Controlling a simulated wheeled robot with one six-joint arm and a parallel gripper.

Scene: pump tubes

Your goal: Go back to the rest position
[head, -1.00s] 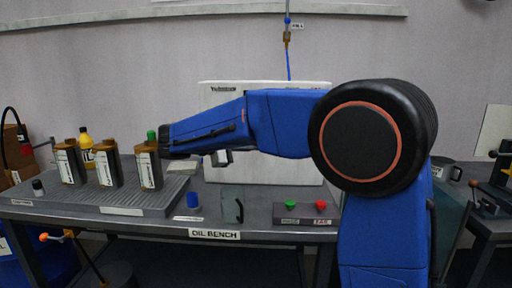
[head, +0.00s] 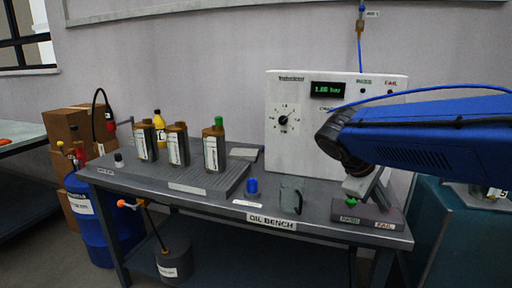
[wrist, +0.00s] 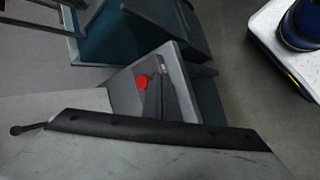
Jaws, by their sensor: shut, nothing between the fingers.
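My gripper (head: 376,190) hangs from my blue arm at the right of the head view. It is shut and empty, close over the button box (head: 347,219) on the bench's right end. Whether it touches the box cannot be told. The green button (head: 351,202) shows beside the gripper. The red button (wrist: 141,81) shows in the wrist view and is hidden behind my gripper in the head view.
The white tester panel (head: 300,150) stands behind my arm. Open floor lies at the bench's front left.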

